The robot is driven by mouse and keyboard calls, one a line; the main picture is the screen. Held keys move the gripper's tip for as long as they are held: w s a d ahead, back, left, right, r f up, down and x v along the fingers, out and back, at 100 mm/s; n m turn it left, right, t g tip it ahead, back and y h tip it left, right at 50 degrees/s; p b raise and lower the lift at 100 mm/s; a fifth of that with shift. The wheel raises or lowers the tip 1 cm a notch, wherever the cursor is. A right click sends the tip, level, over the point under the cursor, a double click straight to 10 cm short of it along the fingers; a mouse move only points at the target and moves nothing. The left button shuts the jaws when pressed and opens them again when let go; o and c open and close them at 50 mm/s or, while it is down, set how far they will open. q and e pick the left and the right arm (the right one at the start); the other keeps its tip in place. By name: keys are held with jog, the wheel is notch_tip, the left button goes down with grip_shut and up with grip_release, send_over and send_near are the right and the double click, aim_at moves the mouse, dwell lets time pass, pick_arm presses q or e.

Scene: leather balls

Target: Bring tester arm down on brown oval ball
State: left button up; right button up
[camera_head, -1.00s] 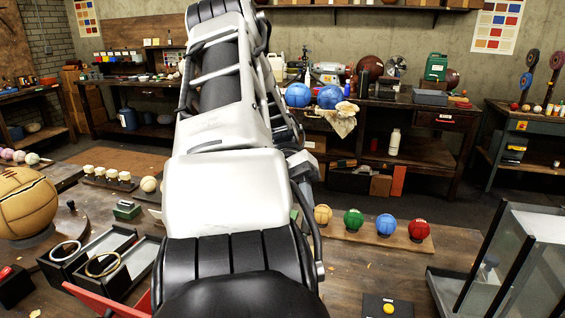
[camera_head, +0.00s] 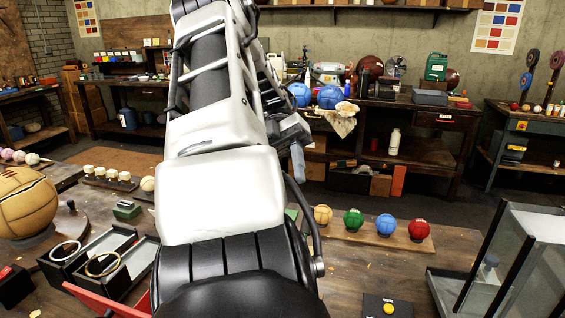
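A large tan-brown ball (camera_head: 25,203) with dark seams sits on a dark round base at the left edge of the near bench, partly cut off by the picture. A small dark knob (camera_head: 71,206) stands just right of it. A dark brown ball (camera_head: 370,67) is on the back bench; I cannot tell its full shape. I cannot make out a tester arm. One arm of mine, seemingly the left, rises through the middle. A grey part beside it may belong to its gripper, but the fingertips are not clear. My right gripper is not visible.
Yellow, green, blue and red balls (camera_head: 386,225) stand on a wooden strip right of my arm. Open black boxes with rings (camera_head: 103,263) lie at the left. A clear-panelled case (camera_head: 518,262) stands at the right. A black plate with a yellow button (camera_head: 389,309) is in front.

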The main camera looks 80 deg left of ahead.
pick_arm(q)
jog(key=shift+s+a+r, duration=0.1)
jog(key=shift+a+r, duration=0.4)
jog(key=shift+r, duration=0.35)
